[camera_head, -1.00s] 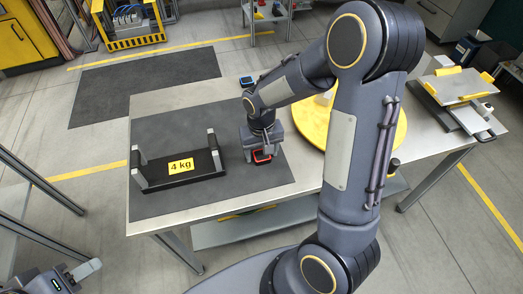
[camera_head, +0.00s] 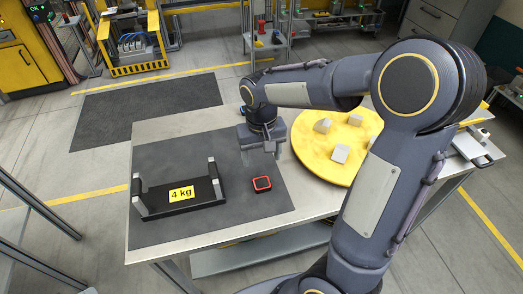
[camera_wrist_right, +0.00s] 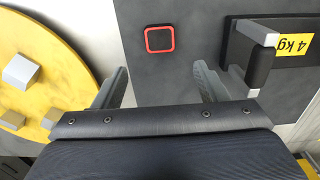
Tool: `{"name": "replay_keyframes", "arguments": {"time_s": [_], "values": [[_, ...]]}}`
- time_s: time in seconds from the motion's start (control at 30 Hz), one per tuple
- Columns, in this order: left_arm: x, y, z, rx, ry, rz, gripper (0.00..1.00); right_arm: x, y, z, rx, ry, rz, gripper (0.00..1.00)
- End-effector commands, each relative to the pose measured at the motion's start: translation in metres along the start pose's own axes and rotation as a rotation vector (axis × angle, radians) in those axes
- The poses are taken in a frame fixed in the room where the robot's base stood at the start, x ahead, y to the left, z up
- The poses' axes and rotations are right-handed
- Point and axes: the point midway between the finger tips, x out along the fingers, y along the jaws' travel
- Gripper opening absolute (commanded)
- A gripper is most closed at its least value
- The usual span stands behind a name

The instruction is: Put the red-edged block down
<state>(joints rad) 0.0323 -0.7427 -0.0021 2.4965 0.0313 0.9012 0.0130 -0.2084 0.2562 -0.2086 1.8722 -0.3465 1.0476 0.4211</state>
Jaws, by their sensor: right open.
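The red-edged block (camera_head: 262,184) is a small dark block with a red rim. It lies on the dark mat (camera_head: 240,215) on the table, right of the 4 kg holder. It also shows in the right wrist view (camera_wrist_right: 160,39), beyond the fingertips and apart from them. My right gripper (camera_head: 262,158) is open and empty, above and behind the block in the head view. Its two fingers show spread in the right wrist view (camera_wrist_right: 160,82). My left gripper is not in the head view.
The black holder with the 4 kg label (camera_head: 181,194) stands on the mat's left part. A yellow round plate (camera_head: 315,158) with grey blocks lies right of the mat. Bare mat surrounds the block. A yellow-cornered fixture stands at the table's right, partly hidden by my arm.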

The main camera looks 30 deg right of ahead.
Motion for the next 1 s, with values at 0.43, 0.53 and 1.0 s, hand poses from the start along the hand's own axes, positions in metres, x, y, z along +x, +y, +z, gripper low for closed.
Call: {"name": "replay_keyframes", "arguments": {"time_s": [0.43, 0.53, 1.0], "values": [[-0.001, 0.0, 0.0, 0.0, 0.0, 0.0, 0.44, -0.056, 0.013, 0.089, -0.027, 0.161, -0.263, 0.66], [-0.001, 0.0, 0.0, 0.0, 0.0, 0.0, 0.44, -0.063, 0.011, 0.125, -0.046, 0.248, -0.338, 0.66], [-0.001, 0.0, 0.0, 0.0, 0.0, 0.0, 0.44, -0.058, 0.001, 0.181, -0.085, 0.426, -0.422, 0.66]]}}
